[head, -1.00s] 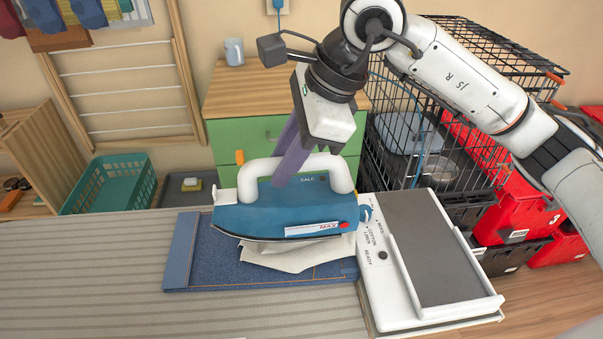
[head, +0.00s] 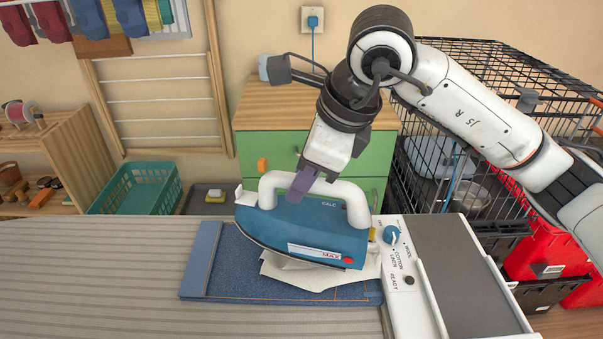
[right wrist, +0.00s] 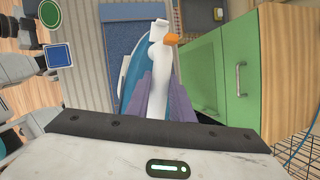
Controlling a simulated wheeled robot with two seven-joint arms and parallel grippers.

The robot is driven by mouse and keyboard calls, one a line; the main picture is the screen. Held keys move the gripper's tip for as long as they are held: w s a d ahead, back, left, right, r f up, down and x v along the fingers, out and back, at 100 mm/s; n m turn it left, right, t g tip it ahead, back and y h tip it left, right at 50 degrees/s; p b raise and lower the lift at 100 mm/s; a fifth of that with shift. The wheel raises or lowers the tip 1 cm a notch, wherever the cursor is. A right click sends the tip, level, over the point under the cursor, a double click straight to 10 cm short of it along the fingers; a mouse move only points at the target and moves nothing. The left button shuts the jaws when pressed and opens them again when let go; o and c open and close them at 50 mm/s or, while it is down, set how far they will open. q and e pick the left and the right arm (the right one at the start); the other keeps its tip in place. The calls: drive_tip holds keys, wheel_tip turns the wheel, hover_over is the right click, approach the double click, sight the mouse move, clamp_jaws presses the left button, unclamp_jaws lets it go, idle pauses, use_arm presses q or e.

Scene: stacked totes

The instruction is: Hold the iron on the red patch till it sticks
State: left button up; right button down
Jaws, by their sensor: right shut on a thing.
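The blue iron (head: 315,228) has a white handle (head: 356,203) and lies over a crumpled off-white cloth (head: 318,278) on a dark blue pad (head: 212,268). My right gripper (head: 300,188), with purple fingers, is shut on the iron's handle from above. In the right wrist view the fingers (right wrist: 162,98) flank the white handle (right wrist: 160,72). The iron looks tilted in the head view, its left end higher. I cannot tell whether its sole touches the cloth. No red patch shows; the iron hides part of the cloth. My left gripper is not in view.
A white stand with a grey plate (head: 445,250) and a blue dial (head: 391,235) stands right of the pad. The striped board (head: 90,275) is clear on the left. Behind are a green cabinet (head: 258,140), a teal basket (head: 140,190) and a black wire cage (head: 480,85).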

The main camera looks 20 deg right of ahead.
sight(302, 212)
drive_tip(key=shift+f+b, duration=0.4)
drive_tip(key=shift+f, duration=0.4)
wheel_tip(302, 212, down, 2)
drive_tip(key=shift+b, duration=0.6)
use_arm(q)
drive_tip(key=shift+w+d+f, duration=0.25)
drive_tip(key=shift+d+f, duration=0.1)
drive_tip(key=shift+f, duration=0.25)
use_arm(e)
drive_tip(key=shift+f, duration=0.45)
use_arm(q)
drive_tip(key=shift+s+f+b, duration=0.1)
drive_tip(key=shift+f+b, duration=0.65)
drive_tip(key=shift+b, duration=0.1)
use_arm(e)
drive_tip(key=shift+f, duration=0.6)
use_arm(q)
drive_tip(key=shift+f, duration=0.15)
use_arm(e)
drive_tip(key=shift+s+f, duration=0.15)
drive_tip(key=shift+f, duration=0.25)
idle(3.4)
